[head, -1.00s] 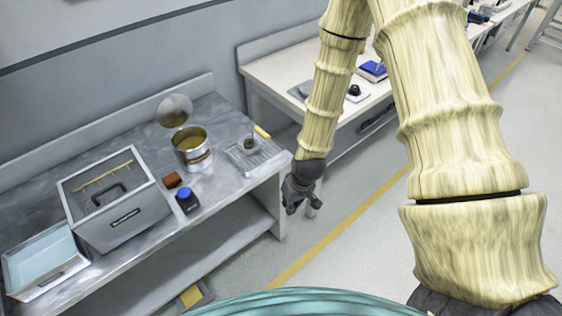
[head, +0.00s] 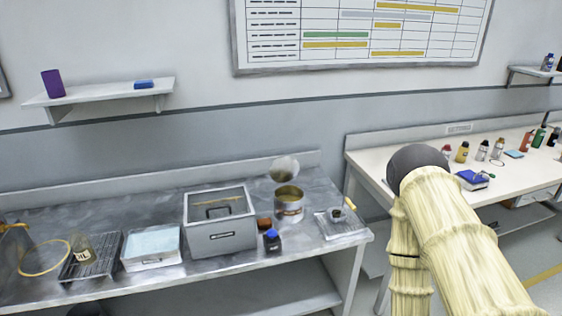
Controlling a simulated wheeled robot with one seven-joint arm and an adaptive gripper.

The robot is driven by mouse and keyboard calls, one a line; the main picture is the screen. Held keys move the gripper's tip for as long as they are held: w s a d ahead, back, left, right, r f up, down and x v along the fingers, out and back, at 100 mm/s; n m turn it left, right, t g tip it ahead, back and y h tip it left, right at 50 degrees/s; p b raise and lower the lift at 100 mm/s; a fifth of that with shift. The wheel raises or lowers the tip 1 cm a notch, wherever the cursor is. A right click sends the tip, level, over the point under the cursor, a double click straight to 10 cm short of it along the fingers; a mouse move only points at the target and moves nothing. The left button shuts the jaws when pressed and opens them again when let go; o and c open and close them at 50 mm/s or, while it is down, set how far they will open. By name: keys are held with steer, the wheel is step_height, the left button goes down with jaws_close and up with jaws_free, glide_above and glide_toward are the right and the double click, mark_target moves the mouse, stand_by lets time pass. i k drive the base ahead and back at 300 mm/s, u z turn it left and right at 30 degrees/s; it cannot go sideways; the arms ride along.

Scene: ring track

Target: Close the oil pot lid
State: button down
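The oil pot (head: 289,205) is a metal cylinder with a yellowish inside, standing on the grey metal bench. Its round lid (head: 284,168) stands tilted up at the pot's back rim, so the pot is open. My gripper is not in the head view; only the bamboo-like links of my arm show at the right, apart from the pot.
Left of the pot is a grey box with a clear top (head: 220,222). A small tray (head: 338,224) lies to the right. A white bench (head: 400,158) stands further right.

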mark_target(286, 169)
steer(key=k, duration=0.8)
steer(key=u, duration=0.9)
steer(key=i, duration=1.35)
steer(key=z, duration=0.25)
